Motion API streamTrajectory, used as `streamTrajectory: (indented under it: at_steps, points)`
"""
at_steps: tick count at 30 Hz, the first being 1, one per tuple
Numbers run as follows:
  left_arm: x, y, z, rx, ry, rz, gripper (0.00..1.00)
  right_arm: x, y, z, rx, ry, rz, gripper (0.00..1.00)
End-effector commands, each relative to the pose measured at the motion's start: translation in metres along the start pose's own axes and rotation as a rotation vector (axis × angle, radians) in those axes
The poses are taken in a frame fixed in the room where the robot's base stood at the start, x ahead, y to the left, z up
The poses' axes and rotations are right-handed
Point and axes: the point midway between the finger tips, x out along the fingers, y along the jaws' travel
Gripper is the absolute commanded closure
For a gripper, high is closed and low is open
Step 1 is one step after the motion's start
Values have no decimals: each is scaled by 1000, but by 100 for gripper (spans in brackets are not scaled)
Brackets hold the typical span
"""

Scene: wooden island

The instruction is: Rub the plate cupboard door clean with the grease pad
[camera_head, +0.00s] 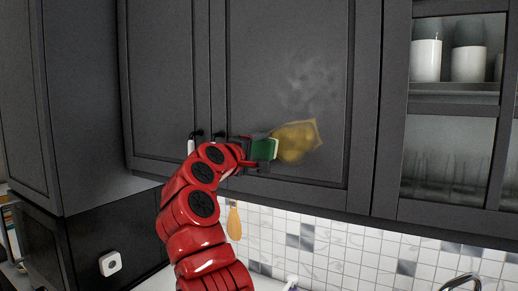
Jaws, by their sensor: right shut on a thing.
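The dark grey cupboard door (262,60) is closed and fills the middle of the view. A yellow-brown grease patch (300,140) is on its lower part, and a faint pale smear (310,80) lies above the patch. My right gripper (257,152), on the red arm from below, is shut on the green grease pad (264,149), which has a pale edge. The pad is at the left edge of the patch, close to the door; I cannot tell whether it touches. My left gripper is not in view.
A second closed door (165,80) is on the left, with dark knobs near the seam. A glass-fronted cabinet (453,150) with white cups is at right. Below are a tiled wall (340,245), a hanging wooden utensil (234,222) and a tap (462,281).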

Motion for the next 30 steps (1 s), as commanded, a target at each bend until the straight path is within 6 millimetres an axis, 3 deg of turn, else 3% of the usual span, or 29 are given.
streamTrajectory:
  at_steps: [8,18,30]
  points:
    - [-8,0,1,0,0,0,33,2,-2,5,3,-1,1,76]
    - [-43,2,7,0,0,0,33,2,0,31,4,0,2,76]
    - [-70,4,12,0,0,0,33,2,9,71,3,-2,2,76]
